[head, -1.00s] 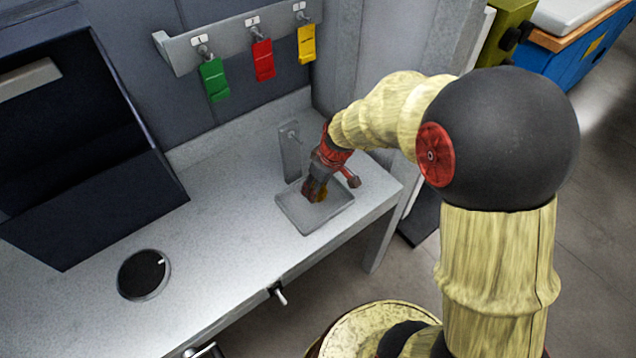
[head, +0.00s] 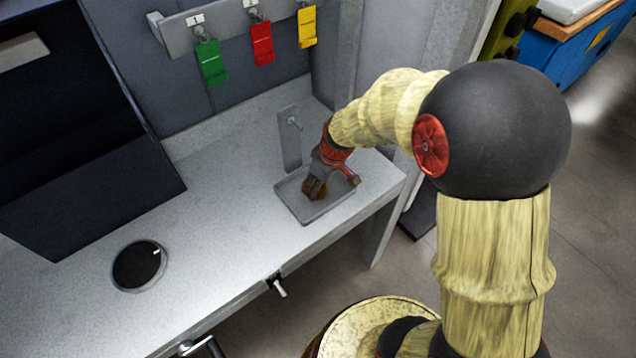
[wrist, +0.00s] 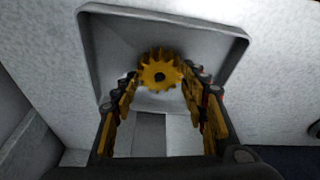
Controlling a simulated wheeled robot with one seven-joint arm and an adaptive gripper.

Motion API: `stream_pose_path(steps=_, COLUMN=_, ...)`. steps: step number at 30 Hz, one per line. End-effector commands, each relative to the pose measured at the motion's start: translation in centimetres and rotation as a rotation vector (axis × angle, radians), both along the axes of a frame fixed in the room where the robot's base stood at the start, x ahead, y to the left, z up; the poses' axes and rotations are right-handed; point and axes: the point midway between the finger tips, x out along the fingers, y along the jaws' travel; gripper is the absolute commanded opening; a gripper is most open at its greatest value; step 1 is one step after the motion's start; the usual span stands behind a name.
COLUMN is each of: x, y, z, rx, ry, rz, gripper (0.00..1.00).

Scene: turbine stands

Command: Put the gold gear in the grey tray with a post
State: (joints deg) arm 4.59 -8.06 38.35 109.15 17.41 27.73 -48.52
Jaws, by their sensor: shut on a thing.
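The gold gear (wrist: 160,71) is between my fingertips in the wrist view, its toothed face with a dark centre hole showing. In the head view only a small brownish-gold patch of it shows at the fingertips. My gripper (head: 315,188) is shut on the gear and points down into the grey tray (head: 306,213). The tray's raised rim surrounds the gear in the wrist view (wrist: 108,48). A grey upright post (head: 288,145) with a small peg stands at the tray's back edge. I cannot tell whether the gear touches the tray floor.
The tray sits near the right end of a pale workbench (head: 215,215). Green (head: 211,62), red (head: 262,43) and yellow (head: 307,27) tags hang behind. The bench between dial and tray is clear.

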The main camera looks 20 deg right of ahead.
Motion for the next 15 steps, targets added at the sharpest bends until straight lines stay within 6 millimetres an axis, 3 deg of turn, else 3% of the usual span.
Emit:
stream_pose_path(steps=8, x=0.08, y=-0.01, z=-0.49, rx=0.000, ry=-0.002, rz=0.000, gripper=0.00)
stream_pose_path(steps=9, x=0.07, y=0.00, z=-0.50, rx=0.000, ry=-0.002, rz=0.000, gripper=0.44)
stream_pose_path(steps=15, x=0.05, y=-0.01, z=-0.46, rx=0.000, ry=-0.001, rz=0.000, gripper=0.56)
